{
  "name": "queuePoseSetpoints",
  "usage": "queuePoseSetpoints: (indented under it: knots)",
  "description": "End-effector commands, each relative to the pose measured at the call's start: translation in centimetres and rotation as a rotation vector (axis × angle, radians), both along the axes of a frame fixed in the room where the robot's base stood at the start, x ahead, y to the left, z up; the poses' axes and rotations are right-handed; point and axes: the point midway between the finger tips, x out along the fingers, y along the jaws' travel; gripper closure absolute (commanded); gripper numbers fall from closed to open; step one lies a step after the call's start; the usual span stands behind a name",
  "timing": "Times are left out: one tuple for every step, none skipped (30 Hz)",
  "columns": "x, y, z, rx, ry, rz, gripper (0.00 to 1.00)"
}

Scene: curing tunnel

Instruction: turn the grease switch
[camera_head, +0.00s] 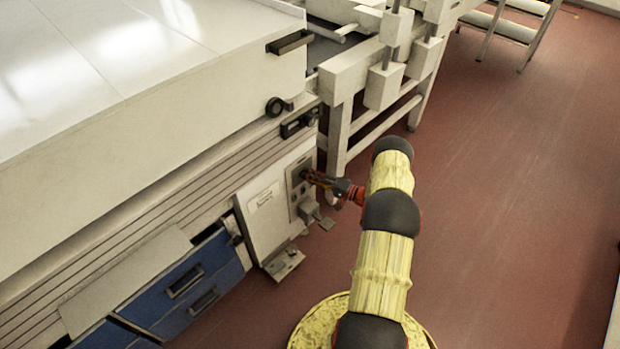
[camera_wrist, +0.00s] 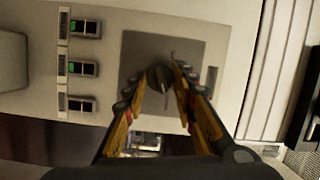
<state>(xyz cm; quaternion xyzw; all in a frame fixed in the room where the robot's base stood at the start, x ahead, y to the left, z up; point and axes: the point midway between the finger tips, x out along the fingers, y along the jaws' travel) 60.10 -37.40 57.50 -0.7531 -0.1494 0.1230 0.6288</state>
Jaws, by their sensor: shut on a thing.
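The grease switch (camera_wrist: 158,79) is a small dark rotary knob on a grey square plate (camera_wrist: 188,50) in the wrist view. My gripper (camera_wrist: 160,76) reaches the plate with its two yellow-and-black fingers on either side of the knob, and it is shut on it. In the head view my gripper (camera_head: 308,176) meets the upper part of a grey control panel (camera_head: 293,196) on the side of the machine. There the knob is hidden behind the fingers.
Several small black switches with green parts (camera_wrist: 84,68) line the panel to the left of the knob. A large white machine (camera_head: 130,70) stands above the panel. Blue drawers (camera_head: 195,285) are at lower left. A white frame (camera_head: 350,90) stands behind.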

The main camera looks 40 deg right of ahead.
Motion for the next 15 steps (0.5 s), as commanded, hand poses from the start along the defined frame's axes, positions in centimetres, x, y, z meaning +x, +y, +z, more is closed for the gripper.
queuePoseSetpoints:
  knots:
    - [0.04, -0.12, -0.02, -0.001, 0.001, -0.003, 0.98]
    - [0.04, -0.12, -0.02, -0.001, 0.001, -0.003, 0.98]
    - [0.04, -0.12, -0.02, -0.002, 0.001, -0.002, 0.98]
    - [0.04, -0.12, -0.02, -0.002, 0.001, -0.002, 0.98]
    - [0.04, -0.12, -0.02, -0.002, 0.001, -0.002, 0.98]
    - [0.04, -0.12, -0.02, -0.002, 0.001, -0.002, 0.98]
    - [0.04, -0.13, -0.02, -0.002, 0.001, -0.002, 0.98]
    - [0.04, -0.13, -0.01, -0.002, 0.001, -0.002, 0.72]
    - [0.04, -0.12, -0.01, -0.001, 0.000, -0.002, 0.70]
    - [0.04, -0.12, -0.01, -0.001, 0.000, -0.002, 0.68]
    - [0.03, -0.11, 0.00, -0.001, 0.000, -0.002, 0.66]
    - [0.03, -0.10, 0.00, -0.001, 0.000, -0.002, 0.64]
    - [0.03, -0.09, 0.00, -0.001, 0.000, -0.002, 0.62]
    - [0.02, -0.08, -0.01, -0.001, 0.000, -0.001, 0.60]
    - [0.03, -0.07, -0.01, -0.001, 0.000, -0.001, 0.58]
